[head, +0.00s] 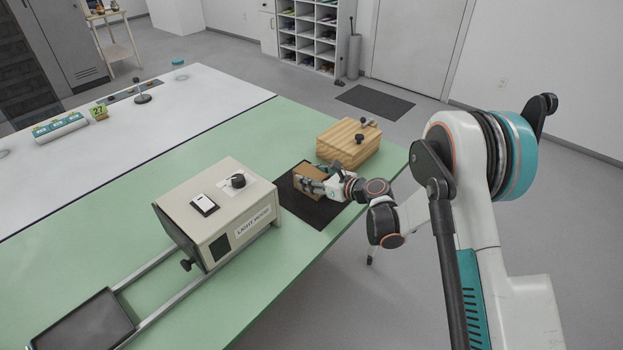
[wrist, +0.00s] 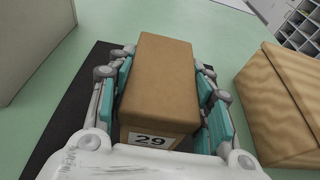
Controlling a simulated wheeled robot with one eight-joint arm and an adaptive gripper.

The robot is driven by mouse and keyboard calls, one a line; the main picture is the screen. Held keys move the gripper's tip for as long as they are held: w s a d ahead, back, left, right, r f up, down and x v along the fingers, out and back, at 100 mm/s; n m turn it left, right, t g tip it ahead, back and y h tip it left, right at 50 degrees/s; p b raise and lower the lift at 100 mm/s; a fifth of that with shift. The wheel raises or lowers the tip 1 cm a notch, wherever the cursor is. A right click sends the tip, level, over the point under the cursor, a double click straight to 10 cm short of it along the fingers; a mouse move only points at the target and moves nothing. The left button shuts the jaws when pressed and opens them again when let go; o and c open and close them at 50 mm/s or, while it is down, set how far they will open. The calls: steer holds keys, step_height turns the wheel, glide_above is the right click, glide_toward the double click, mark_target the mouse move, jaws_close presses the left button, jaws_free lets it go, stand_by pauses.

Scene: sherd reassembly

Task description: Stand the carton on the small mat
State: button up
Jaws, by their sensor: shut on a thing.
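The carton (wrist: 161,78) is a brown box with a white label reading 29. It stands between the teal finger pads of my gripper (wrist: 163,95), which is shut on its two sides. In the head view the carton (head: 307,181) shows partly behind my gripper (head: 318,183). The small mat is black (head: 316,212) and lies on the green table; it also shows in the wrist view (wrist: 62,132). The carton is over the mat area and looks upright. I cannot tell whether its bottom touches the mat.
A beige light box (head: 216,209) with rails stands left of the mat. The green table's edge (head: 358,222) is close on the right. The green table has free room at the left.

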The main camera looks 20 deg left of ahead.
steer(key=o, duration=1.3)
steer(key=shift+f, duration=0.1)
steer(key=shift+d+r, duration=0.15)
steer(key=shift+r, duration=0.1)
steer(key=p+v, duration=0.4)
steer(key=v, duration=0.7)
steer(key=shift+s+d, duration=0.1)
steer(key=shift+d, duration=0.2)
steer(key=shift+r, duration=0.1)
